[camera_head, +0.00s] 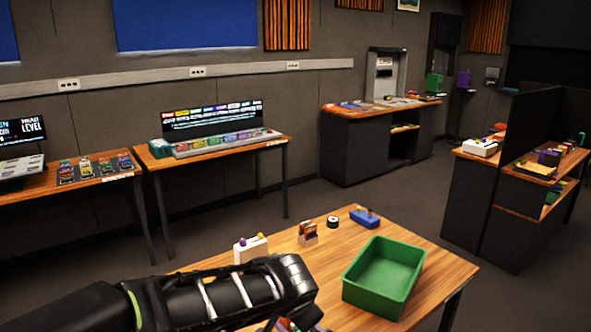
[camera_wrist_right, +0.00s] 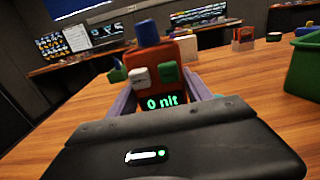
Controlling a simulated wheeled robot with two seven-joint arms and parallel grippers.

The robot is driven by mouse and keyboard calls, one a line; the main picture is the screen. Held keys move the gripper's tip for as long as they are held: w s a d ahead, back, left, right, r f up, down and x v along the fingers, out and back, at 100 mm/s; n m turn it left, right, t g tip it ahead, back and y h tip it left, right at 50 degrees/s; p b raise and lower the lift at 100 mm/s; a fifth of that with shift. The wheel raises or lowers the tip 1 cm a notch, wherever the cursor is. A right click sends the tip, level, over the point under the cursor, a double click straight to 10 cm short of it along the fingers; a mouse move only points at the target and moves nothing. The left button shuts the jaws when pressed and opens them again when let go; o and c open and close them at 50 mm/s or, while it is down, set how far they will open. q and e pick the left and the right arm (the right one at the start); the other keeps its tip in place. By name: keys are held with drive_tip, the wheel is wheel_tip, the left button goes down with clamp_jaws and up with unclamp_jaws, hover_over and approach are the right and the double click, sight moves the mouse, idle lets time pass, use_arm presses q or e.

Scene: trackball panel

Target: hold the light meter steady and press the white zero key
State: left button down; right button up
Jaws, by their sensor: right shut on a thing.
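The light meter (camera_wrist_right: 185,50) shows in the right wrist view as an orange-red box with a blue top part. Its screen reads "0 nit" in green. The white key (camera_wrist_right: 139,77) is on its face, left of a green key (camera_wrist_right: 168,75). My right gripper (camera_wrist_right: 160,98) is shut on the meter, with a purple finger at either side of it. Nothing is seen touching the white key. The meter's lower part is hidden behind the gripper's black body. In the head view my black arm covers the front left. My left gripper is not seen in either view.
A green bin (camera_head: 348,288) stands on the wooden table (camera_head: 445,262), right of my arm. Behind are a white box with knobs (camera_head: 251,249), a small red-and-tan item (camera_head: 308,233), a black round item (camera_head: 333,221) and a blue block (camera_head: 365,217). Bare wood lies between them.

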drive_tip(key=o, duration=1.2)
drive_tip(key=shift+s+f, duration=0.1)
drive_tip(key=shift+f, duration=0.25)
drive_tip(key=o, duration=0.4)
drive_tip(key=shift+r, duration=0.2)
drive_tip(key=v, duration=1.2)
drive_tip(key=shift+o, duration=0.2)
drive_tip(key=o, duration=0.3)
